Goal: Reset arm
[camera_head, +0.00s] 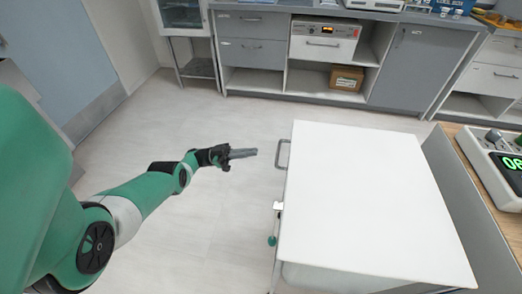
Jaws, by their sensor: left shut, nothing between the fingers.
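My left arm (130,205) is green with black joints and reaches in from the left. My left gripper (251,153) is shut and empty, held over the open floor. It points right toward the grey handle (282,154) on the side of a white-topped cart (365,205), with a gap between them. My right arm and gripper are not in view.
The cart top is bare. A wooden bench (460,141) with a device showing green digits (512,163) stands at the right. Grey cabinets (256,54) line the back, with a cardboard box (346,78) on a shelf. Floor around my left gripper is clear.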

